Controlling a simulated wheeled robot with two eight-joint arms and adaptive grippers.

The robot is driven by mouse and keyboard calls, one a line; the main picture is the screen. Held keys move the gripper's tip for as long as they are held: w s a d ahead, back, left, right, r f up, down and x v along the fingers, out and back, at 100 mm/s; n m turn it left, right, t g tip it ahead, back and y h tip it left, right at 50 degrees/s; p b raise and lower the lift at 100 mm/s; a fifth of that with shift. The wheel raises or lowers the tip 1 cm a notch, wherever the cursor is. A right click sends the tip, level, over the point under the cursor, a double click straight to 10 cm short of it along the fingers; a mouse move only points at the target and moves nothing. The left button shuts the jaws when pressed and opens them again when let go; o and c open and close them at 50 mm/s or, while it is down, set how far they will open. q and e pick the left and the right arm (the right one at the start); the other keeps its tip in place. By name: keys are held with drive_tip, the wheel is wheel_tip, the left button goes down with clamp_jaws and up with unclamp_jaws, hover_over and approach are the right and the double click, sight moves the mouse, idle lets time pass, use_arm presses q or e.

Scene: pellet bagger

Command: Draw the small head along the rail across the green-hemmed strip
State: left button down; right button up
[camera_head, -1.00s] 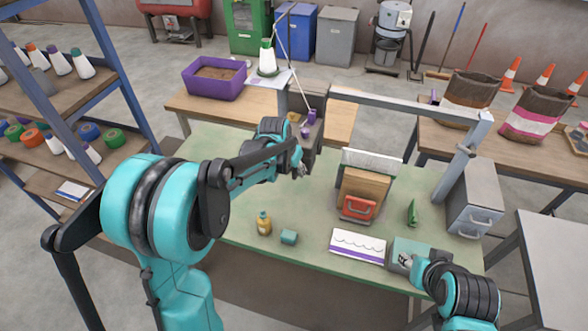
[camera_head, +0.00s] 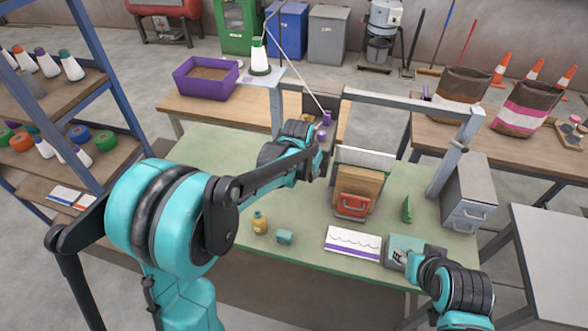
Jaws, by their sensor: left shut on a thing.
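The small dark head (camera_head: 322,104), with purple parts on its front, hangs near the left part of the grey rail (camera_head: 405,101). My left gripper (camera_head: 319,166) is just below the head; my own arm hides much of it. It is shut, seemingly on the lower part of the head, though the contact is not clear. A white upright strip with a thin green edge (camera_head: 364,158) stands to the right of the head, behind a wooden block.
A red-handled wooden block (camera_head: 354,190), small green piece (camera_head: 407,210), yellow bottle (camera_head: 260,222), teal block (camera_head: 285,237) and white-purple card (camera_head: 352,243) are on the green table (camera_head: 190,143). A grey drawer cabinet (camera_head: 468,190) stands right. A thread runs from a cone (camera_head: 259,55) to the head.

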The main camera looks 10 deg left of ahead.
use_arm(q)
drive_tip(key=s+d, duration=0.1)
drive_tip(key=d, duration=3.6)
drive_tip(key=shift+s+b, duration=0.15)
drive_tip(key=shift+b, duration=0.3)
drive_tip(key=shift+r, duration=0.1)
drive_tip(key=c, duration=1.7)
unclamp_jaws()
drive_tip(key=shift+o, duration=0.8)
drive_tip(key=shift+d, duration=0.35)
drive_tip(key=shift+a, duration=0.2)
